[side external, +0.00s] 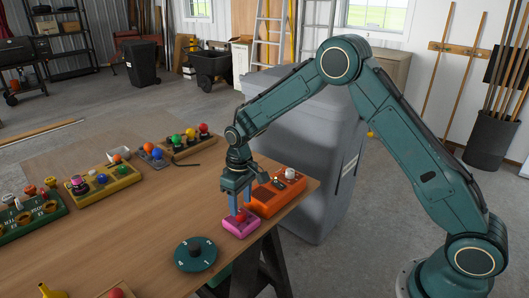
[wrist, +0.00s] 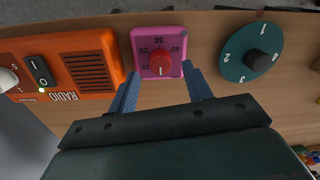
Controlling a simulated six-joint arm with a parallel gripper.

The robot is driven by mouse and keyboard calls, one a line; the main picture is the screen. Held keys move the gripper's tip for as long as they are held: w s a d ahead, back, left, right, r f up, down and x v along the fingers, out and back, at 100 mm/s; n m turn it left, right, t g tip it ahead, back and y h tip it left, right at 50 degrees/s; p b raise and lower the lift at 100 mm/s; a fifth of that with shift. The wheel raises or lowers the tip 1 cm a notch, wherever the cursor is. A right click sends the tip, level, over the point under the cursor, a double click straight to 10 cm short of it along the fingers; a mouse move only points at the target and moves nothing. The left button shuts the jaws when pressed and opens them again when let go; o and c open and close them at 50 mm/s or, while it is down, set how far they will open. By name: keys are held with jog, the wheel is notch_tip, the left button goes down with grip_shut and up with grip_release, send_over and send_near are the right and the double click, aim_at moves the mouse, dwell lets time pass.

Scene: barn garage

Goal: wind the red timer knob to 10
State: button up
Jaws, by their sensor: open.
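The timer is a pink box (side external: 241,226) on the table near its right edge, with a red knob (side external: 240,217) on top. In the wrist view the pink box (wrist: 160,34) shows the marks 10, 20, 30 and 40 around the red knob (wrist: 161,62). A pale line on the knob appears to point down in that view, away from the 30 and beside the 10. My gripper (side external: 240,208) is open above the timer, pointing down. In the wrist view its blue fingers (wrist: 159,72) stand on either side of the knob, apart from it.
An orange radio (side external: 270,194) stands close beside the timer. A round green dial (side external: 196,254) with a black knob lies on the other side. Several colourful button panels (side external: 104,184) stand farther left. The middle of the wooden table (side external: 140,225) is clear.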

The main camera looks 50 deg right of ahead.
aim_at(241, 212)
jog(key=shift+f, duration=1.5)
jog(key=shift+c, duration=0.2)
jog(key=c, duration=0.9)
